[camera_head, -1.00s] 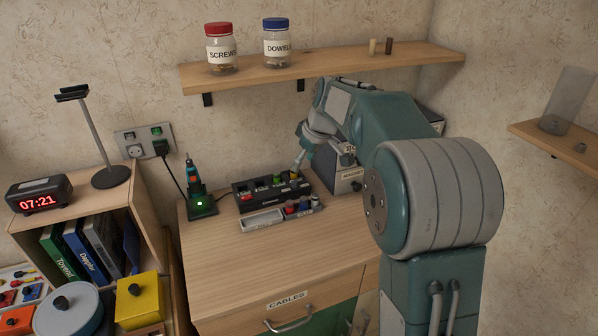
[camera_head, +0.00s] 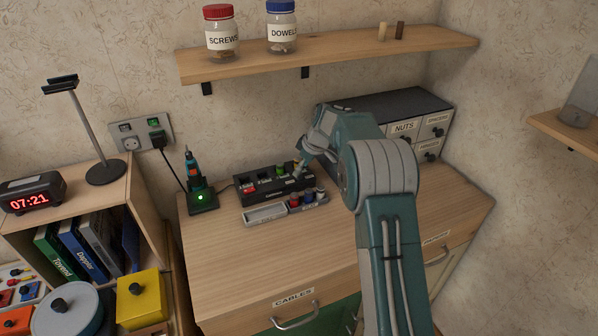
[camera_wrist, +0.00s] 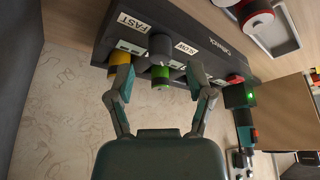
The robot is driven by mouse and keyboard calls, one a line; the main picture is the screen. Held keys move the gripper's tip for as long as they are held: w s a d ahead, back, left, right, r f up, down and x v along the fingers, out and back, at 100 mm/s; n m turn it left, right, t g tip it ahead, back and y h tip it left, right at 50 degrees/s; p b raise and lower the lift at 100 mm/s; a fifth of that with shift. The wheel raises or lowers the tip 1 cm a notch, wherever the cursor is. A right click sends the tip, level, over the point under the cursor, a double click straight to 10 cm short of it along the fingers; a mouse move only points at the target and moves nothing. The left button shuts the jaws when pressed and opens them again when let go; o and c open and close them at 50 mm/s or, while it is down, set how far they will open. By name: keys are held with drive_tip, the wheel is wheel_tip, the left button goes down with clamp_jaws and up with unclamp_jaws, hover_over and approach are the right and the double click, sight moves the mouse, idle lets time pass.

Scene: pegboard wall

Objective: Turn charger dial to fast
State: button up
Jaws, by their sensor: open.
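The black charger (camera_head: 262,194) sits on the bench top against the wall. In the wrist view the charger (camera_wrist: 195,40) has a FAST label (camera_wrist: 132,23) at left and a SLOW label (camera_wrist: 186,48) at right. A grey dial (camera_wrist: 161,44) stands between them; I cannot tell where it points. My gripper (camera_wrist: 158,70) is open, its fingers spread on either side of a green-ended cell (camera_wrist: 160,82) and below the dial. A yellow-ended cell (camera_wrist: 121,56) is by the left finger. In the head view my gripper (camera_head: 300,168) is at the charger's right part, its fingers small there.
A drill in its stand (camera_head: 200,190) is left of the charger. A grey tray with cells (camera_head: 265,214) lies just in front. A small drawer cabinet (camera_head: 408,110) stands at right behind my arm. A shelf (camera_head: 340,45) with jars hangs above. The front bench top is clear.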

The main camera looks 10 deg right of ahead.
drive_tip(key=shift+x, duration=1.2)
clamp_jaws()
